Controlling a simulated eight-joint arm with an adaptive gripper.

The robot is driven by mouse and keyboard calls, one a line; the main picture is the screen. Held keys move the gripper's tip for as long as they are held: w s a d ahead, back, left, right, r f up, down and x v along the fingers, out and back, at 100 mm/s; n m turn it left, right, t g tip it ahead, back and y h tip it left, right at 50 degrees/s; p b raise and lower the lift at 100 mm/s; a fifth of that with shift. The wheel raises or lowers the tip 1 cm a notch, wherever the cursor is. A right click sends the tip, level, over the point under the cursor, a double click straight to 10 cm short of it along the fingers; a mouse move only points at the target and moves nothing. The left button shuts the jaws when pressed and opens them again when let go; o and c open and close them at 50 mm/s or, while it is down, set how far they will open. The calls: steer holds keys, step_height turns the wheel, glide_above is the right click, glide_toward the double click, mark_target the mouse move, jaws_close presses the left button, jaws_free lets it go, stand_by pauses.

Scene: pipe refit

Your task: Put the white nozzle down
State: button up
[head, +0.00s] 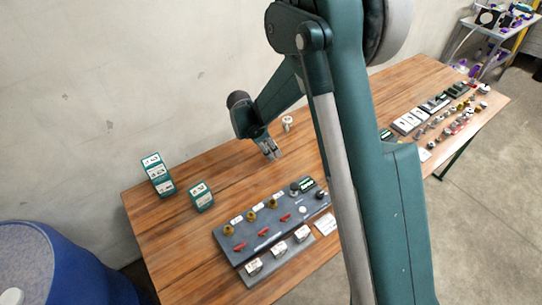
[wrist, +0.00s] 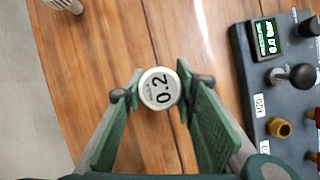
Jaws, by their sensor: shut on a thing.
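The white nozzle (wrist: 159,88) shows in the wrist view as a round, pale end face marked "0.2" with a grey rim. My gripper (wrist: 160,91) is shut on it, a fingertip on either side. In the head view my gripper (head: 272,155) points down over the wooden table, behind the dark panel. The nozzle is too small to make out there. Its lower part is hidden, and I cannot tell whether it touches the table.
A dark panel (head: 238,248) with brass fittings, red handles and a lit display stands in front of my gripper. A small pale ribbed part (head: 287,124) stands behind it. Green label boxes (head: 158,174) are at left. Bare wood (head: 225,165) lies left of my gripper.

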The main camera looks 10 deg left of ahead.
steer(key=shift+f, duration=1.85)
steer(key=shift+f, duration=0.15)
steer(key=o, duration=0.8)
steer(key=shift+b, duration=0.3)
steer(key=p+v, duration=0.1)
steer(key=v, duration=1.1)
